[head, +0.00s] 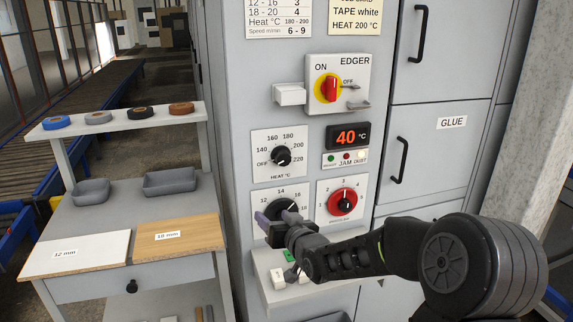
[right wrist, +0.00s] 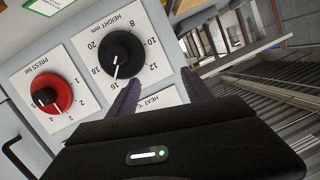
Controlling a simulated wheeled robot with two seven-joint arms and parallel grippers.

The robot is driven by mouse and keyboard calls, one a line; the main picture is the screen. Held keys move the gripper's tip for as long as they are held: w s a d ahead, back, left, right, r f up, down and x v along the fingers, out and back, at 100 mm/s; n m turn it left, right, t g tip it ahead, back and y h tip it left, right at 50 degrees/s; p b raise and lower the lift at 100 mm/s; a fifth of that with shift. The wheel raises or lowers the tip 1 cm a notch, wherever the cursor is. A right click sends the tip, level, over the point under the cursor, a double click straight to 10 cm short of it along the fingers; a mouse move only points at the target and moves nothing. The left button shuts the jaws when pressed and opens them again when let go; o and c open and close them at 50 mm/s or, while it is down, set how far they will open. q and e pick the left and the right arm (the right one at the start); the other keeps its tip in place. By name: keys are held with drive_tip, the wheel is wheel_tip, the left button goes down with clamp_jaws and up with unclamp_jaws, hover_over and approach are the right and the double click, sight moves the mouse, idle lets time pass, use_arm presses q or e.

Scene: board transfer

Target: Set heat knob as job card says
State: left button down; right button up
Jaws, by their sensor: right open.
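The heat knob (head: 281,156) is black, on a white plate marked OFF and 140 to 220; its pointer seems to face the OFF side, though it is small. The job card (head: 355,16) reads TAPE white, HEAT 200 °C. My right gripper (head: 277,219) is open and empty, below the heat knob, in front of the height dial. In the right wrist view its two fingers (right wrist: 160,82) are apart, with the edge of the heat plate (right wrist: 158,99) between them; the heat knob is hidden there. My left gripper is not in view.
The height knob (right wrist: 122,54) sits close to the fingers, its pointer near 16 to 18. The red pressure knob (head: 342,203) is beside it. The edger switch (head: 328,88) and a display (head: 348,136) reading 40 °C are above. A bench (head: 120,215) stands left.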

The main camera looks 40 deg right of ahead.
drive_tip(key=t+h, duration=0.2)
approach(285, 161)
drive_tip(key=shift+w+d, duration=0.15)
drive_tip(key=shift+w, duration=0.3)
drive_tip(key=shift+w, duration=0.15)
drive_tip(key=p+x, duration=0.2)
drive_tip(key=x, duration=0.4)
drive_tip(key=shift+w+r, duration=0.1)
drive_tip(key=shift+w, duration=0.1)
drive_tip(key=shift+w+d, duration=0.2)
drive_tip(key=shift+w, duration=0.3)
clamp_jaws()
